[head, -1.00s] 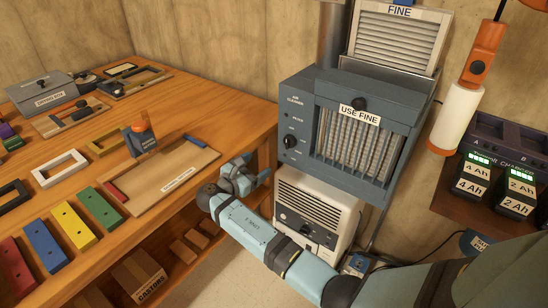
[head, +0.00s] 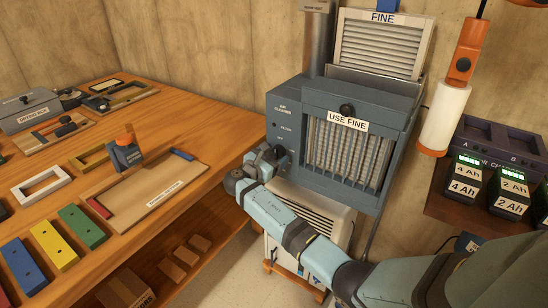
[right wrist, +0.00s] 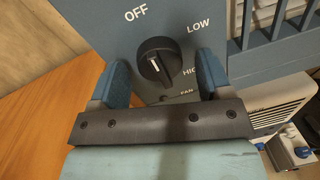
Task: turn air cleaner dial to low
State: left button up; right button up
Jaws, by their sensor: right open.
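The air cleaner (head: 300,92) is a blue-grey box on the wall side. Its black dial (right wrist: 165,68) shows in the right wrist view, with OFF above left, LOW above right and HIGH to the right. The dial's white pointer line tips up towards OFF. My right gripper (right wrist: 162,62) is open, with one finger on each side of the dial; I see gaps between the fingers and the knob. In the head view my right gripper (head: 264,162) is at the lower left of the panel and largely hides the dial. My left gripper is not in view.
The wooden bench (head: 190,118) with trays and coloured blocks is left of the gripper. A white heater-like unit (head: 325,212) stands below the air cleaner. A battery charger shelf (head: 440,208) is at the right.

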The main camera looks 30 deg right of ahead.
jog(key=c, duration=0.9)
